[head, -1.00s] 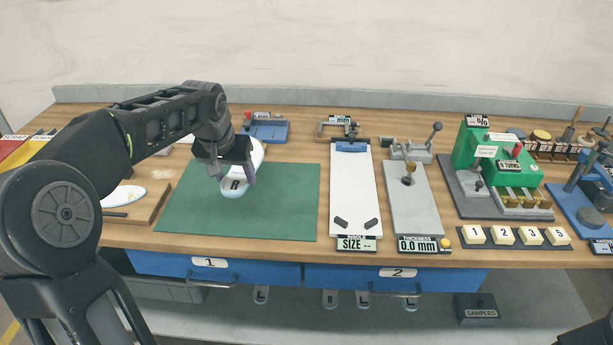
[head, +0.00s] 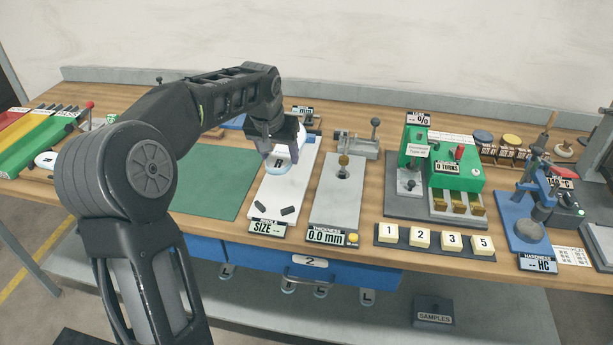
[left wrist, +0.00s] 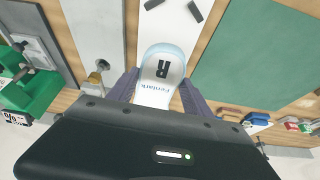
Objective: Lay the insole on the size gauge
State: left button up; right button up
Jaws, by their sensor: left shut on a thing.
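The insole (head: 279,163), white with a pale blue rim and a black R, is held in my left gripper (head: 282,143). In the left wrist view the insole (left wrist: 158,72) sticks out from between the two fingers, heel end away from the gripper. The size gauge (head: 272,197) is a white board with two dark angled stops near its front and a "SIZE --" display. The insole is over the upper part of the gauge board; I cannot tell if it touches. The gripper and arm hide the board's far end. My right gripper is not in view.
A green mat (head: 213,181) lies left of the gauge, bare. The grey thickness gauge (head: 337,196) stands close on the right. Further right are a green machine (head: 440,165), numbered blocks (head: 435,238) and a blue hardness tester (head: 527,215).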

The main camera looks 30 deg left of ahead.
pick_arm(q)
jog(key=shift+a, duration=0.15)
send_over(282, 191)
jog(key=s, duration=0.1)
jog(key=shift+s+d+f+p, duration=0.1)
jog(key=shift+f+p, duration=0.05)
jog(key=shift+f, duration=1.45)
jog(key=shift+d+f+p, duration=0.1)
jog(key=shift+f+p, duration=0.05)
jog(key=shift+f, duration=1.4)
jog(key=shift+f, duration=1.85)
jog(key=shift+f, duration=0.25)
jog(key=o, duration=1.3)
jog(key=shift+r, duration=0.1)
jog(key=shift+o, duration=0.2)
jog(key=shift+r, duration=0.1)
